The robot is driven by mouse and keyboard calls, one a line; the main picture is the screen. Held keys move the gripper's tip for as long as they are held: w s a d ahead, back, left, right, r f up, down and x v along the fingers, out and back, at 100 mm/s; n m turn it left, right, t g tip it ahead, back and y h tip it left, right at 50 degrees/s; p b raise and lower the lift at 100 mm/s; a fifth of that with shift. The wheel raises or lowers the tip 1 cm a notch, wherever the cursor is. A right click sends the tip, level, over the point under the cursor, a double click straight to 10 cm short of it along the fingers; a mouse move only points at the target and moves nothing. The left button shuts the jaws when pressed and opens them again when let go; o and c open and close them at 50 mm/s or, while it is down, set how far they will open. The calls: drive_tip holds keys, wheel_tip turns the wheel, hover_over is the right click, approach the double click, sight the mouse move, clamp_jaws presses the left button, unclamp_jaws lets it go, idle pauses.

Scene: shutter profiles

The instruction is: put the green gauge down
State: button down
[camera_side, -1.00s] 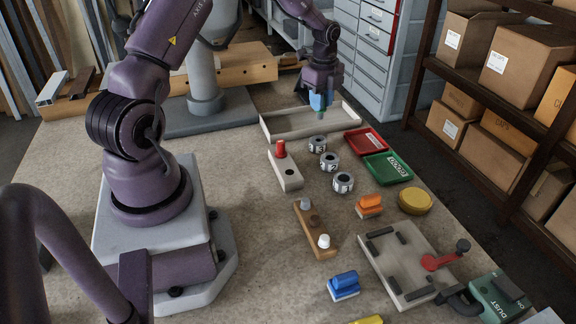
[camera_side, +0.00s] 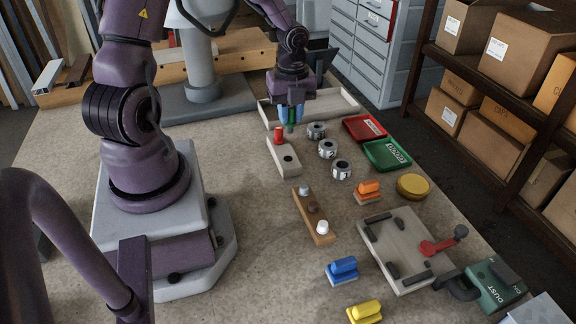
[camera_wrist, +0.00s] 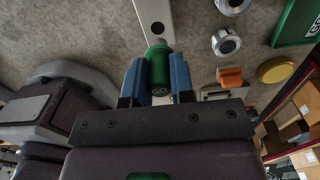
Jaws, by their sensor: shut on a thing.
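My gripper (camera_side: 291,115) is shut on the green gauge (camera_side: 291,126), a short green cylinder held between its blue fingertips. In the wrist view, my gripper (camera_wrist: 157,78) grips the green gauge (camera_wrist: 158,68) near the picture's middle. In the side view they are just right of the red gauge (camera_side: 278,133), which stands at the far end of a pale block (camera_side: 285,167). The block's near hole is empty. The pale block (camera_wrist: 152,8) and its hole also show in the wrist view, beyond the green gauge. The red gauge is not visible there.
Several grey rings (camera_side: 327,149) stand right of the block, with a red tray (camera_side: 365,128) and a green tray (camera_side: 387,155) beyond them. A long pale tray (camera_side: 335,103) lies behind my gripper. A wooden block with pegs (camera_side: 313,216) is nearer. The bench left of it is clear.

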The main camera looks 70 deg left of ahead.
drive_tip(key=shift+m, duration=0.6)
drive_tip(key=f, duration=0.3)
drive_tip(key=d+f, duration=0.1)
drive_tip(key=f, duration=0.2)
drive_tip(key=s+f, duration=0.1)
drive_tip(key=f, duration=0.2)
drive_tip(key=shift+d, duration=0.2)
drive_tip(key=c, duration=1)
unclamp_jaws()
drive_tip(key=shift+f, duration=0.1)
